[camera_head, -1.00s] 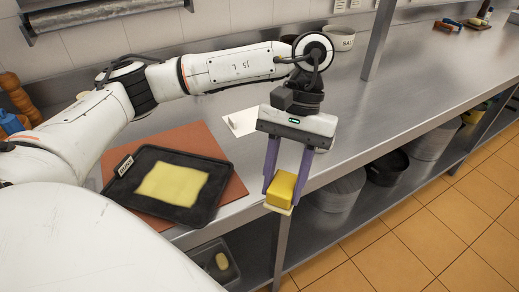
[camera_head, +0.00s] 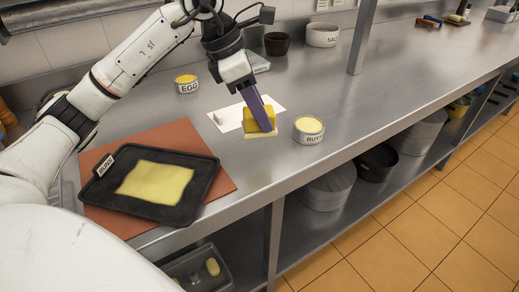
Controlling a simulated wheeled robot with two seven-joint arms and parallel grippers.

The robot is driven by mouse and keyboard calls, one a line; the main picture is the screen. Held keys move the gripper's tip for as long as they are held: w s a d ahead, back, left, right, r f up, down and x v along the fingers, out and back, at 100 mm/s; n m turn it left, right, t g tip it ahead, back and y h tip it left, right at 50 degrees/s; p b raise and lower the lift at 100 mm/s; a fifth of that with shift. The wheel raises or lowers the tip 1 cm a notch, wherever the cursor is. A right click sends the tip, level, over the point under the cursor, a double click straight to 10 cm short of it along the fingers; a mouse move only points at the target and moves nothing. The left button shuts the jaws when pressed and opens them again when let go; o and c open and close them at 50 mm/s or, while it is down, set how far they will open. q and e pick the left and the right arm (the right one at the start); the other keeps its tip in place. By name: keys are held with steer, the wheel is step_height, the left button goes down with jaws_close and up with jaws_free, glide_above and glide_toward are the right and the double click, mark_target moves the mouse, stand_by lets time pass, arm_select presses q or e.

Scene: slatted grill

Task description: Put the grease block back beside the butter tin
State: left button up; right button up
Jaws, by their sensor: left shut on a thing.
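The grease block (camera_head: 252,124) is yellow with a paler layer at its underside. My left gripper (camera_head: 262,117) is shut on it, its purple fingers pointing down and tilted. The block is over or on the front right part of a white sheet (camera_head: 229,117); I cannot tell if it touches. The butter tin (camera_head: 309,131), a small round tin with a yellow top and a label reading "BUTT", stands on the counter just right of the block, with a small gap between them. My right gripper is not in view.
A black tray (camera_head: 193,206) with a yellow slab lies on a reddish-brown board (camera_head: 226,185) at front left. An egg tin (camera_head: 187,84) stands behind it. A dark bowl (camera_head: 277,44) and a salt pot (camera_head: 322,35) stand at the back.

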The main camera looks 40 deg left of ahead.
arm_select(q)
step_height(320, 180, down, 8)
steer(key=shift+r, duration=0.1)
stand_by(0.4)
steer(key=o, duration=1.1)
steer(key=shift+f, duration=0.2)
steer(key=v, duration=1.2)
steer(key=shift+r, duration=0.15)
